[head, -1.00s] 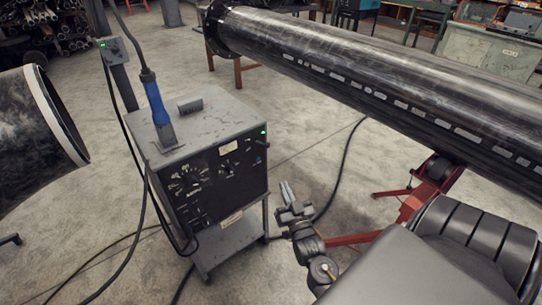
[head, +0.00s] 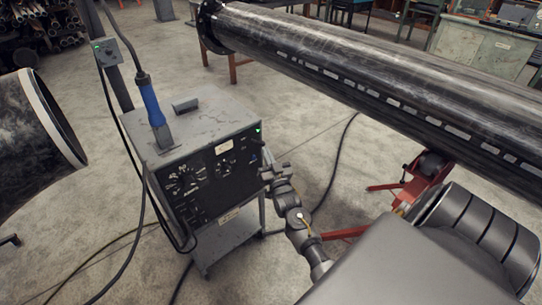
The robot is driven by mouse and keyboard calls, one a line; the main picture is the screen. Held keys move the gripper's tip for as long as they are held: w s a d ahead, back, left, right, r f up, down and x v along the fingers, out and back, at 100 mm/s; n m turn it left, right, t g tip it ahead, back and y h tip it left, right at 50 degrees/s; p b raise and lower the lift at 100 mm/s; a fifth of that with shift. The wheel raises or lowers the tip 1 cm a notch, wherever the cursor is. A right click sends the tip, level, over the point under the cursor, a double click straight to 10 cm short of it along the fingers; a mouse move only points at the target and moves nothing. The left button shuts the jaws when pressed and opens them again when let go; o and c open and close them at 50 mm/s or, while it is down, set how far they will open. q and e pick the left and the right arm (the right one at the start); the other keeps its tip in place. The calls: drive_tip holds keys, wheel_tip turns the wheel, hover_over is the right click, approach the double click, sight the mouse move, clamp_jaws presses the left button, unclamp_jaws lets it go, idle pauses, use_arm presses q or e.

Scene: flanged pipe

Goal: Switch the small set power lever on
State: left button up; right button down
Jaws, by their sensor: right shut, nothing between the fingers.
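The welding power set (head: 205,185) is a grey box with a black front panel of dials, standing on a wheeled cart. A small green light (head: 257,130) glows at the panel's upper right. Below it is a small blue mark or lever (head: 253,158); it is too small to tell its position. My right gripper (head: 268,172) is shut and empty, at the right edge of the front panel, close to that spot. I cannot tell if it touches. My left gripper is not in view.
A blue-handled torch (head: 152,106) stands on the set's top with a cable rising from it. A large black flanged pipe (head: 360,75) crosses the upper right on red stands (head: 425,180). Another pipe end (head: 40,135) is at left. Cables lie on the floor.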

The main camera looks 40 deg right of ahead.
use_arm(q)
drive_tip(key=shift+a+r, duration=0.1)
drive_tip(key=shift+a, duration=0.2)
use_arm(e)
drive_tip(key=shift+w+d+r, duration=0.15)
drive_tip(key=shift+w, duration=0.15)
